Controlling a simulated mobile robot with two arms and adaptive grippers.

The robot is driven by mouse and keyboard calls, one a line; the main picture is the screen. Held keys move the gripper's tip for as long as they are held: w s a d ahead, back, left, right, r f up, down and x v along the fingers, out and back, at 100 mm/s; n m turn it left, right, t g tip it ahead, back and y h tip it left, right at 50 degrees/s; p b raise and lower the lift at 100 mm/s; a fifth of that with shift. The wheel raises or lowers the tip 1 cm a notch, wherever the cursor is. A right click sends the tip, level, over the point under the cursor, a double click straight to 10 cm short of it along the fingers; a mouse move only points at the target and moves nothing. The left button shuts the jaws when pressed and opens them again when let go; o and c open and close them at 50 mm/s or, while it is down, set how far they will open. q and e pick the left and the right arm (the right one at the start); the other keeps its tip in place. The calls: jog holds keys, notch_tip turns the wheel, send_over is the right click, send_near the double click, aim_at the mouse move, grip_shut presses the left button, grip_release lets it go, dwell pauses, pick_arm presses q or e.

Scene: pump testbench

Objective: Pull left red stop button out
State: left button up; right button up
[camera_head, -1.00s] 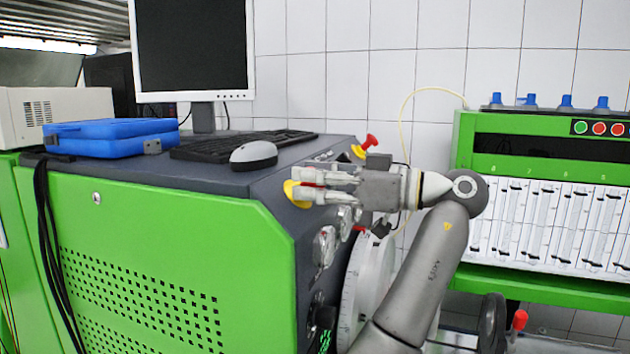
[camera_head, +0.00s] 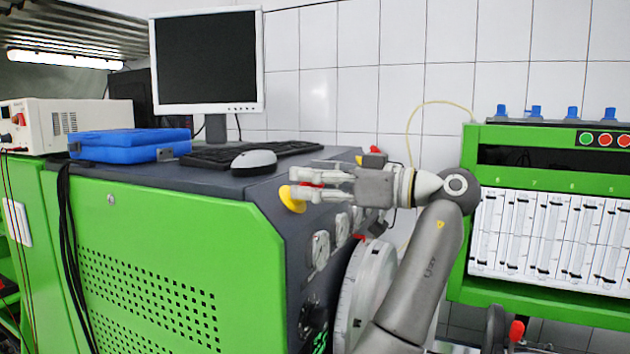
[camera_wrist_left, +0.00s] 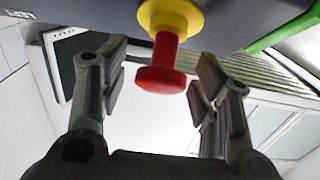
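The left red stop button has a yellow base (camera_head: 291,200) on the sloped dark front of the green testbench; its red part is mostly hidden by my fingers in the head view. In the left wrist view, the red button (camera_wrist_left: 161,76) stands out on a stem from its yellow base (camera_wrist_left: 183,17). My left gripper (camera_head: 304,184) is open, with one finger on each side of the red head. Gaps show between both fingers and the button in the left wrist view. A second red stop button (camera_head: 374,151) is partly hidden behind my gripper. My right gripper is not in view.
A mouse (camera_head: 254,160), a keyboard (camera_head: 222,155), a blue case (camera_head: 130,146) and a monitor (camera_head: 208,62) stand on the bench top. Gauges (camera_head: 320,251) and a large pale disc (camera_head: 365,290) lie below my gripper. A green rack (camera_head: 560,180) stands at the right.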

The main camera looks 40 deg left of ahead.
pick_arm(q)
jog(key=v, duration=1.2)
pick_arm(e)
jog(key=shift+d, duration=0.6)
pick_arm(q)
jog(key=shift+w, duration=0.1)
